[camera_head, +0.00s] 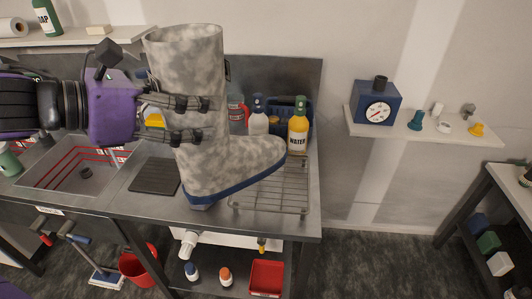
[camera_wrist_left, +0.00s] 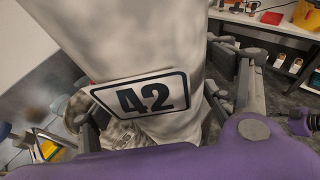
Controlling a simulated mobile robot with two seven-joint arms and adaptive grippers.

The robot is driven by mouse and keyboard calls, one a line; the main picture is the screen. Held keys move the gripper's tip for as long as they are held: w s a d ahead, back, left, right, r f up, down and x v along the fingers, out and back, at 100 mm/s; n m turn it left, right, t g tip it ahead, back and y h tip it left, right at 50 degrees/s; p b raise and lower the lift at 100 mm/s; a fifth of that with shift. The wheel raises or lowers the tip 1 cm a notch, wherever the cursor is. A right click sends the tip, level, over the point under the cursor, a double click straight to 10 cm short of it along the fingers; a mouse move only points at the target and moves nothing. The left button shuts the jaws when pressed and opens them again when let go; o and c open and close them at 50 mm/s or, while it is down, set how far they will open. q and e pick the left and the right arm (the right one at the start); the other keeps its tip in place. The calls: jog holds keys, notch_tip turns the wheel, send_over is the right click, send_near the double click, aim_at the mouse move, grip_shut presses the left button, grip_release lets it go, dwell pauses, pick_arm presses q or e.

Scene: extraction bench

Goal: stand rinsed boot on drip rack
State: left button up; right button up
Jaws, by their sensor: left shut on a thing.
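The boot (camera_head: 205,120) is tall, mottled grey-beige with a dark blue sole. It is upright in the head view, with its toe pointing right. My left gripper (camera_head: 195,120) comes in from the left and is shut on the boot's shaft. In the left wrist view the boot (camera_wrist_left: 150,45) fills the middle and shows a "42" label, with the gripper's fingers (camera_wrist_left: 165,105) on both sides. The wire drip rack (camera_head: 285,195) is on the metal bench, partly hidden behind the boot's toe. Whether the sole touches anything I cannot tell. My right gripper is not in view.
A sink (camera_head: 75,175) with red lines lies left, and a dark ribbed mat (camera_head: 156,176) lies beside it. Bottles, including a yellow water bottle (camera_head: 298,128), stand behind the rack. A wall shelf (camera_head: 425,128) holds a dial box (camera_head: 377,105). A red bucket (camera_head: 137,267) is below.

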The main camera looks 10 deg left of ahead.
aim_at(257, 138)
pick_arm(q)
jog(key=shift+w+d+f, duration=0.2)
jog(key=shift+d+f, duration=0.15)
jog(key=shift+d, duration=0.15)
jog(key=b+x, duration=0.1)
jog(key=x, duration=0.2)
jog(key=shift+w+d+f+b, duration=0.15)
jog(key=shift+f+b, duration=0.1)
jog(key=shift+b, duration=0.1)
jog(key=x, duration=0.4)
jog(key=shift+w+d+b, duration=0.15)
jog(key=shift+d+b, duration=0.2)
jog(key=w+f, duration=0.1)
jog(key=d+f, duration=0.1)
jog(key=f, duration=0.1)
jog(key=w+d+f, duration=0.1)
jog(key=shift+w+d+f, duration=0.15)
jog(key=shift+w+f, duration=0.05)
jog(key=shift+w, duration=0.1)
jog(key=shift+w+d+f, duration=0.35)
jog(key=shift+d+f, duration=0.1)
jog(key=shift+f, duration=1.7)
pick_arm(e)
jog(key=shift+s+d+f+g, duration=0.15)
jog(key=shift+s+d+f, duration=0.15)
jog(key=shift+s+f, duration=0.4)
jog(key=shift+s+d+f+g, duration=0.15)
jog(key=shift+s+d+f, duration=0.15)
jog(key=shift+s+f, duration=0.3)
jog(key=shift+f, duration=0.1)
